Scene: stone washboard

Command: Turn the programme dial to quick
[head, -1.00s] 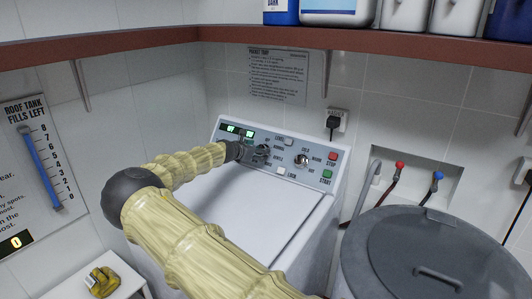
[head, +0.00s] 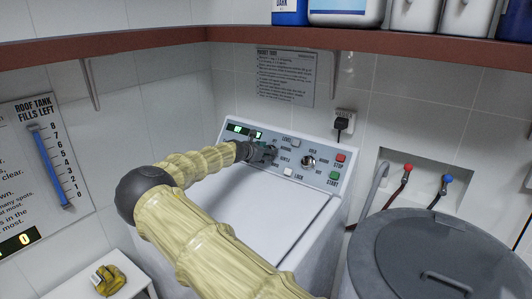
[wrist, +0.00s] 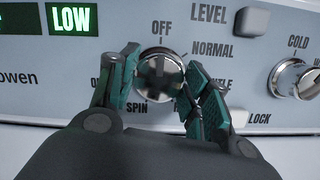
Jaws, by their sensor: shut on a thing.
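The programme dial (wrist: 160,76) is a round shiny metal knob on the washing machine's panel. The labels OFF, NORMAL and SPIN show around it; one at right and one at left are partly covered by my fingers, the left one starting with "QU". My gripper (wrist: 163,88) is shut on the dial, one finger on each side. Where the dial points is not clear. In the head view my gripper (head: 268,154) is at the panel and hides most of the dial.
The washing machine (head: 250,196) has a green LOW display (wrist: 72,19), a LEVEL button (wrist: 251,21), a LOCK button (wrist: 238,118) and a second knob (head: 308,161) marked COLD. A grey lidded tank (head: 430,245) stands at right. A shelf (head: 400,42) with bottles runs above.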

